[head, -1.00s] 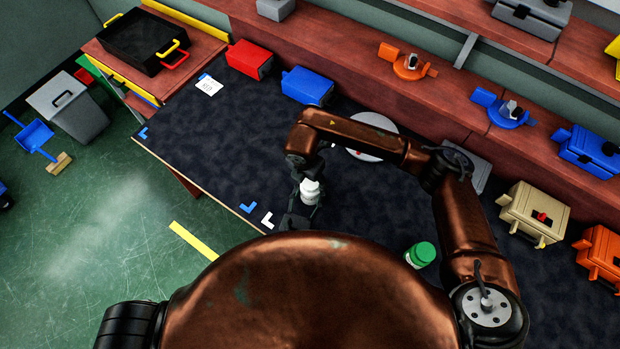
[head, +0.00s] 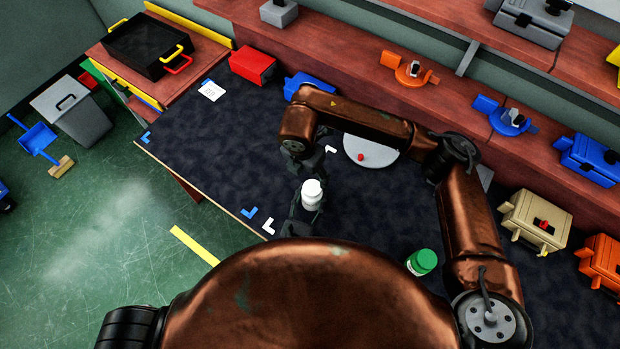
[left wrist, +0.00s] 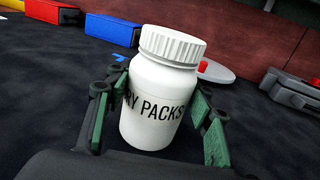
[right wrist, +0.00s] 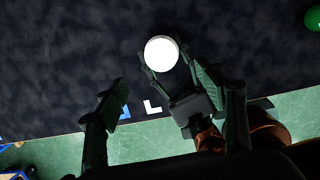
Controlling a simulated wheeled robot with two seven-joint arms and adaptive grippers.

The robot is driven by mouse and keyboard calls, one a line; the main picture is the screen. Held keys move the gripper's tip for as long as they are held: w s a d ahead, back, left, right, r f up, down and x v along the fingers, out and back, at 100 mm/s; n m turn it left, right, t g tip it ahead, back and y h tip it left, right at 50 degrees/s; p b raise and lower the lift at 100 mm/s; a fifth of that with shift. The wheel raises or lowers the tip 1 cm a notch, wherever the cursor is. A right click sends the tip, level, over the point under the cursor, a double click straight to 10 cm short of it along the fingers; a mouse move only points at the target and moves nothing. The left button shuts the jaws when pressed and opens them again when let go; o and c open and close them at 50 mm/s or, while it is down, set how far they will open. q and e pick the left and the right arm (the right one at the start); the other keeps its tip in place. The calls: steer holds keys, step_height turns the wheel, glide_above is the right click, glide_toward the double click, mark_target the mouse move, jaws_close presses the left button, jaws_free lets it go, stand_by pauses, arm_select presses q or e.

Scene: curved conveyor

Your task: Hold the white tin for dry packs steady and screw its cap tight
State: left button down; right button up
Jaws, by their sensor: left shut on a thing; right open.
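The white tin (head: 311,196) stands upright near the table's front edge. In the left wrist view the tin (left wrist: 152,112) shows the letters "RY PACKS", and its ribbed white cap (left wrist: 173,46) sits on top, looking level. I cannot tell how tight the cap is. My left gripper (left wrist: 160,88) is shut around the tin's body, a finger on each side. My right gripper (head: 322,158) is open and empty, behind the tin and apart from it. In the right wrist view the cap (right wrist: 161,53) shows from above, beyond the right gripper's spread fingers.
A green-capped tin (head: 421,262) stands to the right. A round grey plate (head: 370,152) with a red knob lies behind. Blue (head: 308,86) and red (head: 252,65) boxes line the table's back. White and blue corner marks lie near the front edge.

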stand_by(0.3)
arm_select(q)
steer(key=c, duration=0.9)
jaws_free()
steer(key=shift+o, duration=0.2)
steer(key=v, duration=1.2)
steer(key=shift+a, duration=0.1)
